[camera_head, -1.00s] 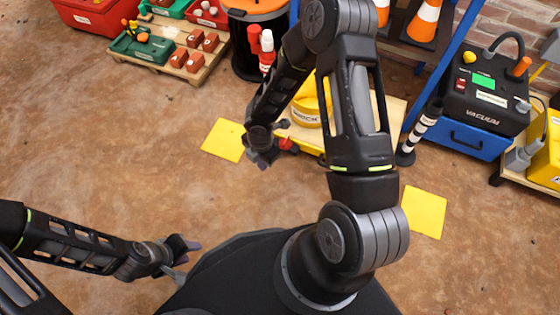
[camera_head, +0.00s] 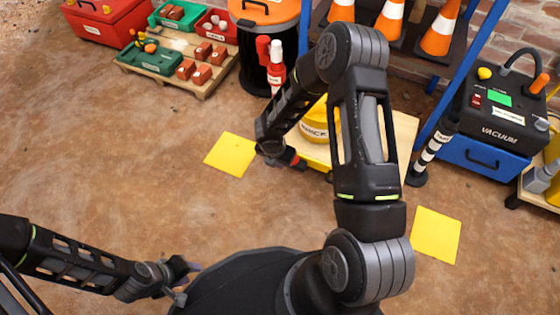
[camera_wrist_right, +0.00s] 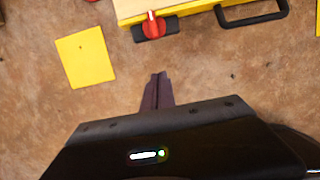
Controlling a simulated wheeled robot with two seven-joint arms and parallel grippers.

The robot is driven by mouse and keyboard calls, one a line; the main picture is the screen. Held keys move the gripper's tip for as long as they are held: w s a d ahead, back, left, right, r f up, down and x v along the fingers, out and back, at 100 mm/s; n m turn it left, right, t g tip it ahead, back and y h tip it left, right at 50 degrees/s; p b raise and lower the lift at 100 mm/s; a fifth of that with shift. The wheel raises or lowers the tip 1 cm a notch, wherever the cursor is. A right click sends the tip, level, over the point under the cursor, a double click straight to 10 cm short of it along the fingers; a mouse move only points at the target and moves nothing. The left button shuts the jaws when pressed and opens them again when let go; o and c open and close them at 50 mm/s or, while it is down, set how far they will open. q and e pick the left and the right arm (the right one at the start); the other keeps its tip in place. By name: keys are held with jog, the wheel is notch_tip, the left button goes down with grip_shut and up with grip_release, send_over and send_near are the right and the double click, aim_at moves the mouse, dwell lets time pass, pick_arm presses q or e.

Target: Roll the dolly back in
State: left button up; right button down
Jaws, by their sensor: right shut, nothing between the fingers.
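The dolly (camera_head: 402,128) has a pale wooden top and yellow side and carries a yellow bucket (camera_head: 318,122). My right arm hides much of both. In the right wrist view, the dolly's yellow edge (camera_wrist_right: 201,8) shows at the top, with a red knob (camera_wrist_right: 152,25) and a black handle (camera_wrist_right: 253,14). My right gripper (camera_wrist_right: 157,92) is shut and empty, below the knob and apart from it. In the head view, my right gripper (camera_head: 276,158) is at the dolly's near left corner. My left gripper (camera_head: 187,277) hangs over bare floor at lower left; its jaw gap is unclear.
Yellow floor squares lie left (camera_head: 230,154) and right (camera_head: 436,235) of the dolly. A striped post (camera_head: 430,152) and blue-based vacuum (camera_head: 497,120) stand right. A black bin (camera_head: 258,70), cones (camera_head: 440,30) and a brick pallet (camera_head: 205,82) stand behind. Front-left floor is clear.

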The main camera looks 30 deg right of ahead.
jog(key=w+d+f+b, duration=0.3)
jog(key=d+f+b, duration=0.1)
jog(key=f, duration=0.3)
jog(key=shift+w+d+f, duration=0.15)
jog(key=shift+d, duration=0.25)
